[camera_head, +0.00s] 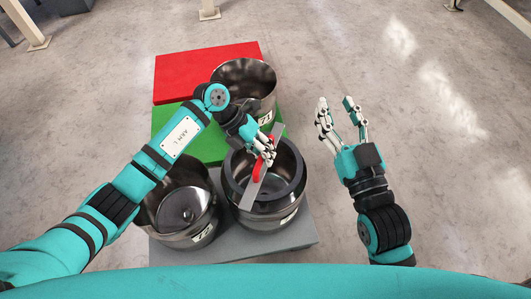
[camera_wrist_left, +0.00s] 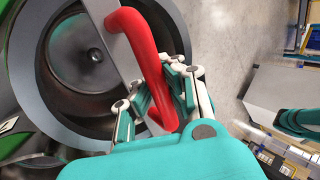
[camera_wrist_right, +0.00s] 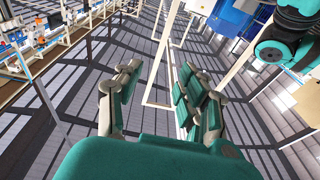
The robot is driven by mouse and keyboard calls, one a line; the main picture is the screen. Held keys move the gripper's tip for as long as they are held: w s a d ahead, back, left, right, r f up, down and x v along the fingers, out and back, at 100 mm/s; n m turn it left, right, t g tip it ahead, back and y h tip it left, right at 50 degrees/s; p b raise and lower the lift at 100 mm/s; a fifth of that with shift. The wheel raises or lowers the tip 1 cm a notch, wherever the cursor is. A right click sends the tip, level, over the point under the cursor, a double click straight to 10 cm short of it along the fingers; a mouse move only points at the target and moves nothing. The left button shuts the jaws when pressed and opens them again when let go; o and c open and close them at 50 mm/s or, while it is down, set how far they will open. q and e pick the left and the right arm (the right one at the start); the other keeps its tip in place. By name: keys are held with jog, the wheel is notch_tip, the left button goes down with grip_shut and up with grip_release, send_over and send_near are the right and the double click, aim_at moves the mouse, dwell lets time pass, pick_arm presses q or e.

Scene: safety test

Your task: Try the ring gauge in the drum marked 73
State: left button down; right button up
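The ring gauge is a dark grey ring (camera_head: 236,187) with a flat grey bar and a red handle (camera_head: 257,170). It lies over the mouth of the front right drum (camera_head: 265,217); I cannot tell whether it rests there or hovers. My left gripper (camera_head: 266,152) is shut on the red handle, which also shows in the left wrist view (camera_wrist_left: 138,45). Other drums stand at the front left (camera_head: 180,232) and back (camera_head: 245,98). Their labels are small; the back one seems to read 71, the front left 72, the front right is unclear. My right gripper (camera_head: 341,108) is open and empty.
The back drum stands near a red panel (camera_head: 190,75) and a green panel (camera_head: 205,148). The front drums stand on a grey panel (camera_head: 300,236). The floor right of the drums is clear. Pale frame legs (camera_head: 208,10) stand at the far edge.

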pick_arm(q)
jog(key=shift+f+b, duration=0.35)
jog(key=shift+f, duration=0.6)
pick_arm(e)
jog(key=shift+s+a+r+t+y, duration=0.1)
jog(key=shift+s+r+t+y, duration=0.15)
jog(key=shift+r+t, duration=0.5)
jog(key=shift+s+a+r+t+y, duration=0.15)
jog(key=shift+s+r+t, duration=0.2)
jog(key=shift+r, duration=0.65)
jog(key=shift+s+r+t+y, duration=0.2)
jog(key=shift+r+t, duration=0.4)
jog(key=shift+r, duration=0.3)
jog(key=shift+r, duration=0.1)
pick_arm(q)
jog(key=c, duration=2)
grip_release()
jog(key=o, duration=0.6)
pick_arm(e)
jog(key=shift+d, duration=0.1)
